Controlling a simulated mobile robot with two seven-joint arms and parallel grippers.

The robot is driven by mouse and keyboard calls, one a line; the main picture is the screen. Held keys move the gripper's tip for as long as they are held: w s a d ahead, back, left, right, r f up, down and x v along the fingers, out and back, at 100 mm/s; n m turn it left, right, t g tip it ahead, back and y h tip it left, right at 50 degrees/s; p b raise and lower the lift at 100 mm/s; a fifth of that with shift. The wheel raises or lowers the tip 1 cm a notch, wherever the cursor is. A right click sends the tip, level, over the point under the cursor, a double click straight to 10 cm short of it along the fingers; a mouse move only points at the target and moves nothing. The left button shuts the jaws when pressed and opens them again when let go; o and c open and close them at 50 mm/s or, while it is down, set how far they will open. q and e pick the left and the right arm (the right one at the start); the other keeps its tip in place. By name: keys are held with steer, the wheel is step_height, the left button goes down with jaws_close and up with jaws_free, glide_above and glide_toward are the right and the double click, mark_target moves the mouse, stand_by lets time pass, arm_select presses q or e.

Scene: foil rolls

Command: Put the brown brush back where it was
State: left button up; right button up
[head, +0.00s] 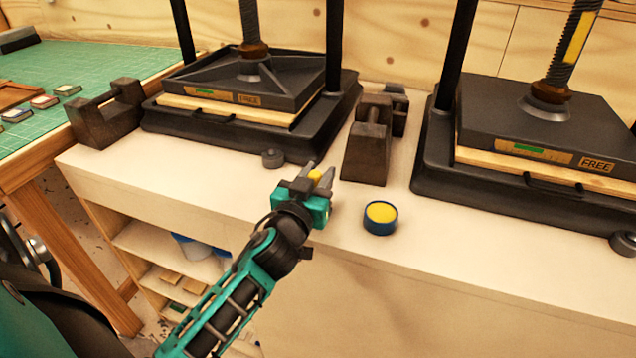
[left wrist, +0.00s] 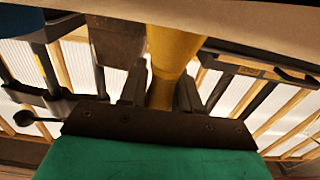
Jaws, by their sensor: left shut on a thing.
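My left gripper (head: 318,175) is over the front part of the white bench. It is shut on a yellow, rounded thing (left wrist: 172,50), which the left wrist view shows as a smooth shaft between the fingers. Only a small yellow part of it shows in the head view, so I cannot tell whether it is a brush. No brown brush is clearly visible. A round blue tin with a yellow top (head: 380,218) stands to the right of the gripper, apart from it. My right gripper is not in view.
Two black presses stand at the back, one left (head: 240,100) and one right (head: 540,130). A dark brown block stand (head: 367,150) is between them, another (head: 105,118) at far left. A small grey knob (head: 272,158) lies nearby.

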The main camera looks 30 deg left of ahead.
arm_select(q)
steer(key=shift+f, duration=0.3)
steer(key=shift+f, duration=0.15)
steer(key=o, duration=1.1)
steer(key=shift+c, duration=0.2)
steer(key=shift+r, duration=0.2)
steer(key=shift+s+d+f, duration=0.1)
steer(key=shift+s, duration=0.15)
steer(key=b+v, duration=0.1)
steer(key=v, duration=1)
steer(key=shift+s+b, duration=0.25)
steer(key=shift+b, duration=0.15)
